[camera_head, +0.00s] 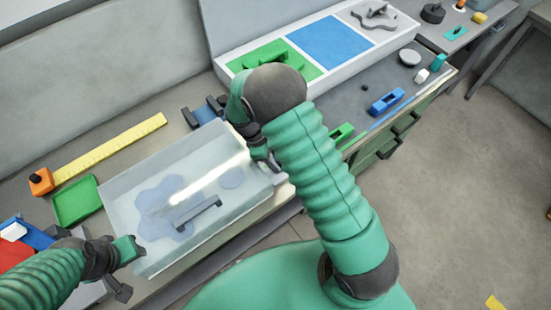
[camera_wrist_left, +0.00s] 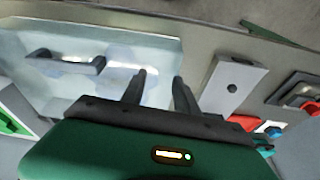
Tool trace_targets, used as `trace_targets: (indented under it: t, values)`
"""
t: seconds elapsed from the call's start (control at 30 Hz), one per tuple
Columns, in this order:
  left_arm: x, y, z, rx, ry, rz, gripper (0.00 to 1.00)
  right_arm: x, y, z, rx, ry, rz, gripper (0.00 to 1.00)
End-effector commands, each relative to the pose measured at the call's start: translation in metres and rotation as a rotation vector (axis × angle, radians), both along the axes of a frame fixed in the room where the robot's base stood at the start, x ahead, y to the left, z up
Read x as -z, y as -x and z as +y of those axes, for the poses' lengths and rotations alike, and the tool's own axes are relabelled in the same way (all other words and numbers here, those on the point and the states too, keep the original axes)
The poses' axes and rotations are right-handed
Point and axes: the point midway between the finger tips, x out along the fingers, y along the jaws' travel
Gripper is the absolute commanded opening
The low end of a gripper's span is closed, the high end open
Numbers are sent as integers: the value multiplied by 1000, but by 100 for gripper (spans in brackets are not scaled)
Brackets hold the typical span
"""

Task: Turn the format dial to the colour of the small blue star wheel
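A translucent cover (camera_head: 128,200) with a grey handle (camera_head: 198,214) stands on the bench. Under it show a blurred bluish lobed shape (camera_head: 165,205) and a smaller round one (camera_head: 232,178); I cannot tell whether either is the small blue star wheel. I cannot make out the format dial for certain. My left gripper (camera_head: 128,270) is at the cover's near left corner; in the left wrist view its two fingers (camera_wrist_left: 160,88) stand apart with nothing between them, beside the cover (camera_wrist_left: 125,50). My right gripper (camera_head: 266,158) is at the cover's right end, its fingers partly hidden by my arm.
A white tray (camera_head: 228,61) with green, blue and grey fields stands behind. A yellow ruler (camera_head: 110,142), an orange block (camera_head: 41,181) and a green tray (camera_head: 78,202) lie left. A grey plate with a dark spot (camera_wrist_left: 233,87) is beside my left gripper. A blue block (camera_head: 387,101) lies right.

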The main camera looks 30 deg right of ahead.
Motion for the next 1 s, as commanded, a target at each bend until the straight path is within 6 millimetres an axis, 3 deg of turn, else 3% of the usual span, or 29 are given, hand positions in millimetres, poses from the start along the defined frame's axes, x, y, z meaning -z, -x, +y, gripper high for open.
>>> trace_targets:
  t: [0.3, 0.57, 1.0]
  values:
    - [0, 0, 0, 0, 0, 0, 36, 6, 0, -2, 0, 0, 0, 34]
    - [0, 0, 0, 0, 0, 0, 36, 5, 0, -2, 1, 0, 0, 0]
    - [-1, 0, 0, 0, 0, 0, 36, 4, -1, -3, 9, 2, -1, 0]
